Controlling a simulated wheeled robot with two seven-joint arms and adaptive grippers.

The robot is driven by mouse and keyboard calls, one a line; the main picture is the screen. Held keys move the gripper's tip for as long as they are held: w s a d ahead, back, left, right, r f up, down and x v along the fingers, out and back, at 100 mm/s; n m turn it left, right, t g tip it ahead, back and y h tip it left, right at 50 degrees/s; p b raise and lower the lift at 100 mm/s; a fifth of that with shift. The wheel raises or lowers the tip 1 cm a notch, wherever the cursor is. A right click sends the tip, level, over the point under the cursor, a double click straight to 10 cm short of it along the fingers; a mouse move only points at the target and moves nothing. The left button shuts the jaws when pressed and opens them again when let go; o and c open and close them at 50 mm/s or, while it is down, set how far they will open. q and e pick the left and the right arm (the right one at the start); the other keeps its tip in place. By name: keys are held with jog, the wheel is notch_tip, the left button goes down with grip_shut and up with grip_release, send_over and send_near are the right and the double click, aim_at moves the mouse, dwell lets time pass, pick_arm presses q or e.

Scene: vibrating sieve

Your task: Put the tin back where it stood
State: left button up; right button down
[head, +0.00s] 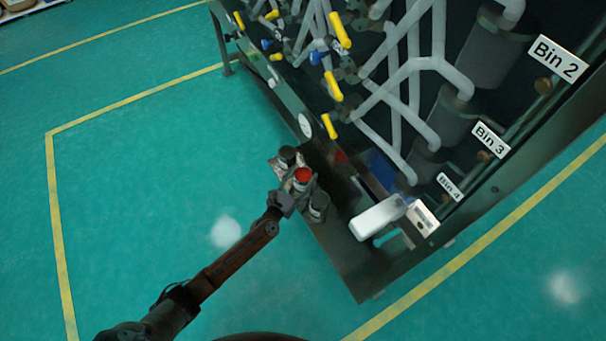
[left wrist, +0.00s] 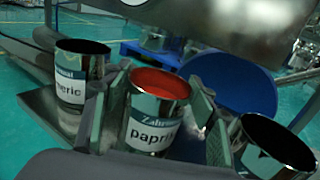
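The paprika tin (left wrist: 157,110) has a red top and a white label, and stands upright between the two fingers of my left gripper (left wrist: 160,125). Another dark-topped tin (left wrist: 272,150) is at the right. The paprika tin's base is hidden, so I cannot tell whether it touches the shelf. My right gripper is not in view.
The tins are at a dark metal shelf (head: 343,258) on the sieve frame. A white rounded block (head: 377,216) is to the right. Pipes with yellow handles (head: 333,88) rise behind. A blue round thing (left wrist: 235,82) is behind the tins. Green floor is open at left.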

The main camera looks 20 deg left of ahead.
aim_at(298, 181)
pick_arm(q)
jog(key=shift+o, duration=1.4)
jog(key=shift+r, duration=0.15)
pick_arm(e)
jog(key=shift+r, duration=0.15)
pick_arm(q)
jog(key=s, duration=0.3)
jog(key=s+a+p, duration=0.1)
jog(key=s, duration=0.2)
jog(key=shift+a, duration=0.1)
jog(key=shift+s+a, duration=0.2)
jog(key=shift+s, duration=0.75)
jog(key=shift+s+a, duration=0.15)
jog(key=shift+s, duration=0.85)
jog(key=shift+s+a, duration=0.2)
jog(key=shift+s, duration=0.75)
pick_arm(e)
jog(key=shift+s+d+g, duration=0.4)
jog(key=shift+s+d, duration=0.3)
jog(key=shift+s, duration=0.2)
